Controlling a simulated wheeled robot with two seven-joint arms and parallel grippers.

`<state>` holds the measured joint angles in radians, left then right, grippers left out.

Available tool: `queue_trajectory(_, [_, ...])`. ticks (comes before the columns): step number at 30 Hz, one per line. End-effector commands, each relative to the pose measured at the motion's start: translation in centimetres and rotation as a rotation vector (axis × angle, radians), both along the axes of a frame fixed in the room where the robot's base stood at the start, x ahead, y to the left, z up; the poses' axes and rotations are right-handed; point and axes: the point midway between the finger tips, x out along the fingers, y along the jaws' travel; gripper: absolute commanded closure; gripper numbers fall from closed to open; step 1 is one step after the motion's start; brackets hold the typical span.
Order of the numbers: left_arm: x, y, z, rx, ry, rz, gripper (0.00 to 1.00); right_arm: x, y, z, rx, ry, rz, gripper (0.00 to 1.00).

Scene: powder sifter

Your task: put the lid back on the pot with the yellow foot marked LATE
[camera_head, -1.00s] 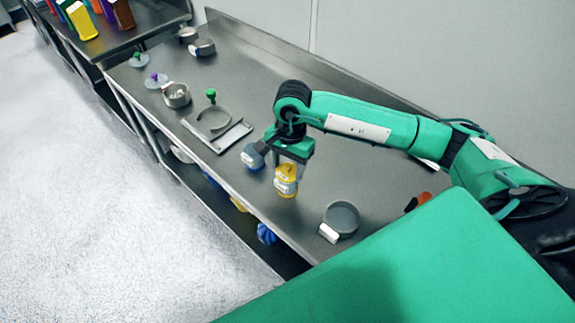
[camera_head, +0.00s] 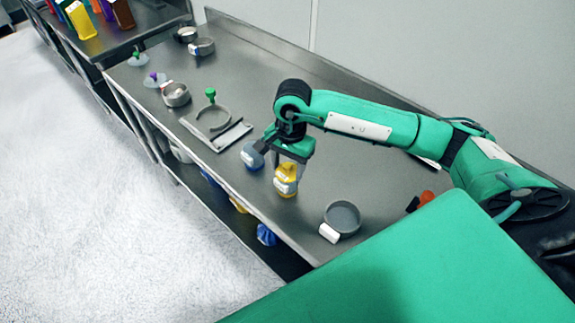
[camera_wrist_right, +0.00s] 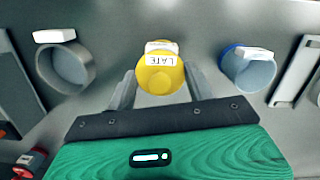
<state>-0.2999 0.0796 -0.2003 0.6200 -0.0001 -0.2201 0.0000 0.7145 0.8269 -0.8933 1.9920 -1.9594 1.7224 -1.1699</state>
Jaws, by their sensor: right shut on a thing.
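The yellow pot (camera_head: 287,173) stands out near the front edge of the steel counter, with a white label. In the right wrist view its yellow round end (camera_wrist_right: 160,78) faces the camera and the label reads LATE. My right gripper (camera_head: 287,163) is shut on it, with one finger on each side. I cannot tell whether the pot touches the counter. A lid with a green knob (camera_head: 210,93) is over a grey tray to the left. Other lids with a purple knob (camera_head: 154,77) and a green knob (camera_head: 137,50) lie further back. My left gripper is not in view.
A blue pot (camera_head: 252,157) stands close left of the yellow one. A grey round dish (camera_head: 343,217) with a white tag is to the right. More dishes (camera_head: 176,95) stand at the far left. The counter behind the arm is mostly clear.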

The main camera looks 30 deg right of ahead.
Motion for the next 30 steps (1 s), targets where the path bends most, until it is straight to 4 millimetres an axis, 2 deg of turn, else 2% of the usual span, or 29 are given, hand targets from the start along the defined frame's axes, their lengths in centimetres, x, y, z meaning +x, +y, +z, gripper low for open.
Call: queue_trajectory(30, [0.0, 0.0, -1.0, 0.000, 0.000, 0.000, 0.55, 0.0, 0.0, 0.0, 0.000, 0.000, 0.000, 0.68])
